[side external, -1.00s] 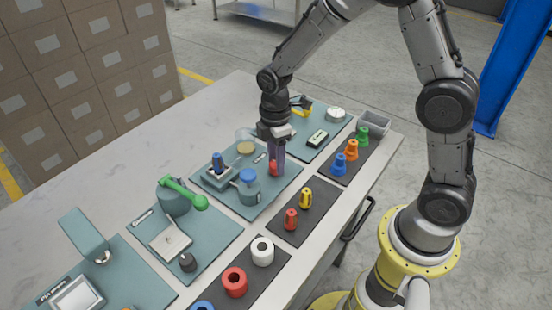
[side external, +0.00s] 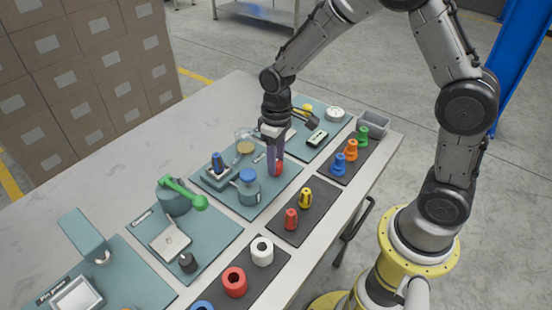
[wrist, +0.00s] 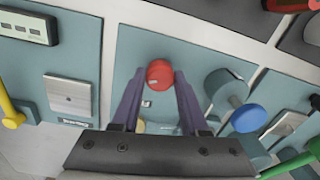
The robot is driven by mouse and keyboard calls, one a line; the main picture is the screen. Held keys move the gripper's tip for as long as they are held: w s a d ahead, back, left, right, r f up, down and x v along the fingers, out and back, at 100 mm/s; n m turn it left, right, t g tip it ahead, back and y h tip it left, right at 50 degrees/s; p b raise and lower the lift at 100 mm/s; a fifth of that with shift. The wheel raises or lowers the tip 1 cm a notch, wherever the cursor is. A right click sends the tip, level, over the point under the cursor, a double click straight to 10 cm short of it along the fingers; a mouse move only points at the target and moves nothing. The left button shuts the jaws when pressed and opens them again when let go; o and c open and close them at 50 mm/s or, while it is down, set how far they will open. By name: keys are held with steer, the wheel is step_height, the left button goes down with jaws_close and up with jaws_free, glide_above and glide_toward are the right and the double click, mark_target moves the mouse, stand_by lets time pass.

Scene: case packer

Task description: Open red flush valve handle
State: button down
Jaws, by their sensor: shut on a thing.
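The red flush valve handle (side external: 279,168) stands on the teal panel in the middle of the bench. In the wrist view its round red top (wrist: 159,72) shows between the tips of my purple fingers. My gripper (side external: 273,171) points down at it and is shut on it; the fingers (wrist: 159,84) lie on either side in the wrist view. In the side view the fingers hide the handle's left part. The valve body under the handle is mostly hidden.
A blue-capped cylinder (side external: 249,184) and a blue plug fixture (side external: 217,164) stand close by on the same panel. A green lever (side external: 185,193) lies on the panel to the left. Red and yellow pegs (side external: 305,198) stand on a dark mat in front.

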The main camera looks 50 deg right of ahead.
mark_target(277, 162)
steer(key=shift+r+m, duration=0.1)
steer(key=shift+m, duration=1.8)
steer(key=shift+c, duration=2.1)
jaws_free()
step_height(277, 162, up, 14)
steer(key=shift+d, duration=0.2)
